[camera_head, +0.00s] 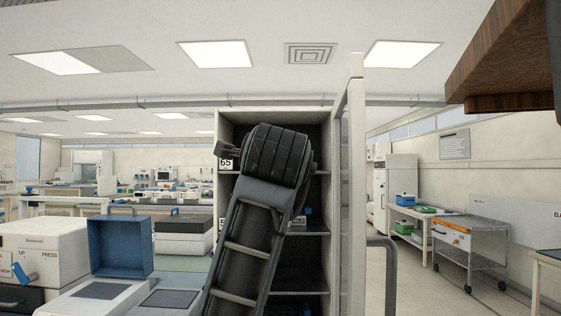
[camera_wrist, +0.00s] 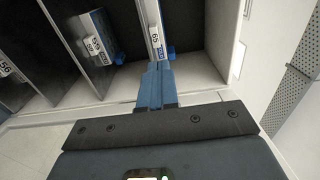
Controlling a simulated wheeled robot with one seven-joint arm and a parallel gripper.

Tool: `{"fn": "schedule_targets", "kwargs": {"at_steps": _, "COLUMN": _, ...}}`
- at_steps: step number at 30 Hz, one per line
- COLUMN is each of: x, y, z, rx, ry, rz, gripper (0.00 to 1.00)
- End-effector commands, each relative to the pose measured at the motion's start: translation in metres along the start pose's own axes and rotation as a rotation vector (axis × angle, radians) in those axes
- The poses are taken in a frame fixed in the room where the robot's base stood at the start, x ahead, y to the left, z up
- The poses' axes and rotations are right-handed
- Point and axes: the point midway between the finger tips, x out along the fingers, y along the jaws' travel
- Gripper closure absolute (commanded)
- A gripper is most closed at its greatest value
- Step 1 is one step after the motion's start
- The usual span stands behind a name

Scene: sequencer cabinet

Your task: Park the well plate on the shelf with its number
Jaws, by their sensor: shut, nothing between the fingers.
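In the wrist view my gripper (camera_wrist: 158,70) is shut and empty. Its fingertips are just in front of the shelf edge with the number 65 label (camera_wrist: 154,38); I cannot tell if they touch anything. A blue well plate (camera_wrist: 146,14) sits on that shelf, seen edge-on, with a blue part (camera_wrist: 171,52) sticking out beside my fingertips. In the head view my arm hides my gripper and most of the cabinet (camera_head: 327,270). The 65 label (camera_head: 226,164) shows on its upper left.
Another blue item (camera_wrist: 100,25) sits on a neighbouring shelf with small number labels (camera_wrist: 93,45). A shelf labelled 56 (camera_wrist: 4,68) lies farther left. The cabinet's door (camera_head: 350,200) stands open on the right. White machines and a blue box (camera_head: 120,247) stand left.

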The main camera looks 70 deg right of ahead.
Motion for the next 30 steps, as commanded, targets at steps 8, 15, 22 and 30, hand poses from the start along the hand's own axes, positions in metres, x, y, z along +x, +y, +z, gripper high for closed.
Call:
{"fn": "schedule_targets", "kwargs": {"at_steps": 8, "x": 0.057, "y": -0.002, "z": 0.0, "rx": -0.004, "ry": 0.002, "rz": 0.002, "gripper": 1.0}}
{"fn": "schedule_targets", "kwargs": {"at_steps": 15, "x": 0.094, "y": -0.002, "z": 0.0, "rx": -0.004, "ry": 0.0, "rz": 0.001, "gripper": 1.0}}
{"fn": "schedule_targets", "kwargs": {"at_steps": 22, "x": 0.11, "y": 0.0, "z": 0.001, "rx": -0.002, "ry": -0.001, "rz": -0.001, "gripper": 1.0}}
{"fn": "schedule_targets", "kwargs": {"at_steps": 30, "x": 0.11, "y": 0.0, "z": 0.001, "rx": -0.002, "ry": -0.001, "rz": -0.001, "gripper": 1.0}}
